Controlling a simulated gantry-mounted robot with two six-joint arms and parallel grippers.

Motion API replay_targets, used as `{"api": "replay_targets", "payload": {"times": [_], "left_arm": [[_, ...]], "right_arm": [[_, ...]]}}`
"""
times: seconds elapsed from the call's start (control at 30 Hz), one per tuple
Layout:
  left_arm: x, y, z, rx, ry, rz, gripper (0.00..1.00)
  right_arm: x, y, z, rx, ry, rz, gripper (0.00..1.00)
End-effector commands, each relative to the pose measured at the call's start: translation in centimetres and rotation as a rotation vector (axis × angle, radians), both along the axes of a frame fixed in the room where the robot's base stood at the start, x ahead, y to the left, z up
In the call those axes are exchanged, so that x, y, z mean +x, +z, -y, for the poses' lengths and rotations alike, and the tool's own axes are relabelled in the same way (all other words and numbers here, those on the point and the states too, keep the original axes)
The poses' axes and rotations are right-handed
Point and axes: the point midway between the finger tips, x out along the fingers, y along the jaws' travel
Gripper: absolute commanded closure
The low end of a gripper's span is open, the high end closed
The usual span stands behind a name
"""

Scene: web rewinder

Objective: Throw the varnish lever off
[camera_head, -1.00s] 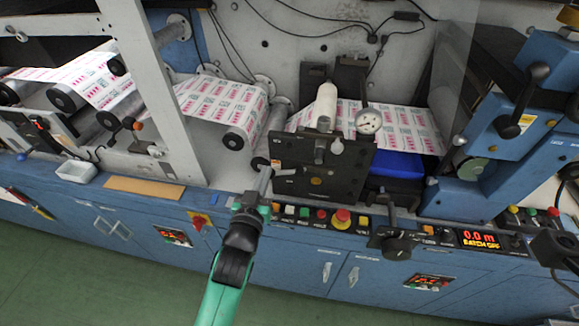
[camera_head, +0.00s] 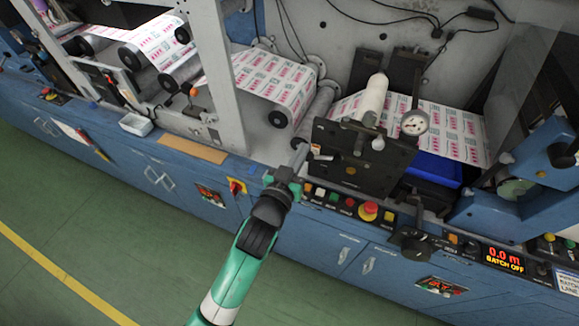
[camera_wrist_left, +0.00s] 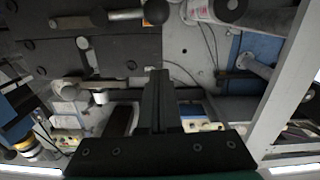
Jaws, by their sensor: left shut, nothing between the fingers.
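My left gripper (camera_head: 301,154) is shut and empty, with its tips close to the left edge of a black block (camera_head: 345,172); I cannot tell whether they touch. In the left wrist view the shut fingers (camera_wrist_left: 160,100) point toward the machine. No readable label marks the varnish lever, so I cannot tell which lever it is. A metal rod with a black ball knob (camera_wrist_left: 155,11) sticks out from a dark panel in the left wrist view, apart from the fingers. A small lever with an orange knob (camera_head: 192,91) stands further left. My right gripper is not in view.
A printed web (camera_head: 270,80) runs over rollers behind the block, with a round gauge (camera_head: 414,123) to its right. A red stop button (camera_head: 368,211) and other buttons line the blue cabinet's front edge. The display (camera_head: 505,258) reads 0.0 m, BATCH OFF. Green floor lies clear in front.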

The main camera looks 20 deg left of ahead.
Motion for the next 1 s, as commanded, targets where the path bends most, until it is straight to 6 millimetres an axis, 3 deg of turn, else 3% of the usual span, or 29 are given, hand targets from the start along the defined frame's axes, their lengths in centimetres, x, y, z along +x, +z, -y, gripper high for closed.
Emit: {"api": "replay_targets", "payload": {"times": [0.2, 0.4, 1.0], "left_arm": [[-5.3, 0.0, -0.2, 0.001, 0.0, -0.005, 1.0], [-7.9, 0.0, -0.3, 0.0, 0.0, -0.004, 1.0], [-8.3, -0.1, -0.3, 0.0, 0.001, -0.003, 1.0]], "right_arm": [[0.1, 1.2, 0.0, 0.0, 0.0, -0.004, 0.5], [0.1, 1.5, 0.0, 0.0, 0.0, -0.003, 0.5], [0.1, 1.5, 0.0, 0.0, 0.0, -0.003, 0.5]]}}
